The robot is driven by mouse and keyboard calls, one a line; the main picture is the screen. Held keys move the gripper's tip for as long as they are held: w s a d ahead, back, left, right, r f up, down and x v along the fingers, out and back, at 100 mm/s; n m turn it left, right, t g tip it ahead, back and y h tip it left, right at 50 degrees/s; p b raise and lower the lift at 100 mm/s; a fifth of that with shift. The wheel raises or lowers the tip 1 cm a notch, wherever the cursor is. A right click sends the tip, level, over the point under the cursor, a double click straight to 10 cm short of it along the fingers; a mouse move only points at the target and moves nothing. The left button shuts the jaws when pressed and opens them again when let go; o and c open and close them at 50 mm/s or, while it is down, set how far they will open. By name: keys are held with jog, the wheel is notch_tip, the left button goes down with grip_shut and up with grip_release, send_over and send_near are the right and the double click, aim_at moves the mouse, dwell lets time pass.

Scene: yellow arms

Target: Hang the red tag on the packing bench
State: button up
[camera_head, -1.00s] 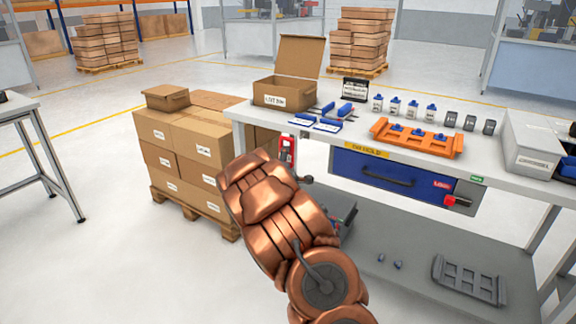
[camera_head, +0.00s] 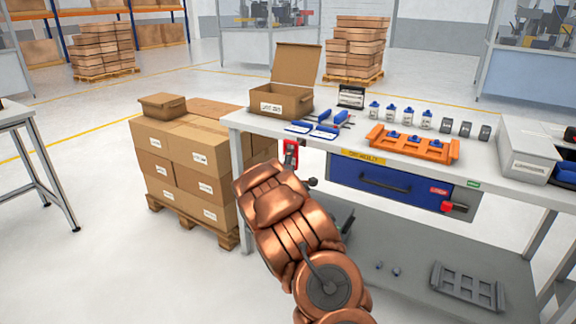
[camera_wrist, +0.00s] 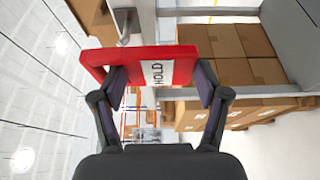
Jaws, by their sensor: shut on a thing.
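A red tag (camera_head: 291,152) with a white panel shows beside the front left corner of the packing bench (camera_head: 238,122), just above my copper arm. In the wrist view the red tag (camera_wrist: 140,66) reads "HOLD" and sits between the two fingers of my gripper (camera_wrist: 163,90), which is shut on it. My arm hides the fingers in the head view. A grey metal part of the bench (camera_wrist: 128,25) is close to the tag's upper edge in the wrist view. I cannot tell whether tag and bench touch.
The bench top carries an open carton (camera_head: 280,100), an orange fixture (camera_head: 412,146) and several small parts. A blue drawer (camera_head: 388,185) with a red piece (camera_head: 455,207) hangs below. Stacked boxes (camera_head: 185,165) stand on a pallet at left.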

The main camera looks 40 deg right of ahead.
jog(key=shift+w+d, duration=0.2)
jog(key=shift+d, duration=0.5)
jog(key=shift+w+d, duration=0.2)
jog(key=shift+d, duration=0.5)
jog(key=shift+w+d, duration=0.2)
jog(key=shift+d, duration=0.5)
jog(key=shift+w+d+f, duration=0.1)
jog(key=shift+d+f, duration=0.35)
jog(key=shift+d, duration=0.15)
jog(key=shift+c, duration=1)
jog(key=shift+d+f, duration=0.1)
jog(key=shift+f, duration=0.05)
jog(key=shift+w+f, duration=0.1)
jog(key=o, duration=1.4)
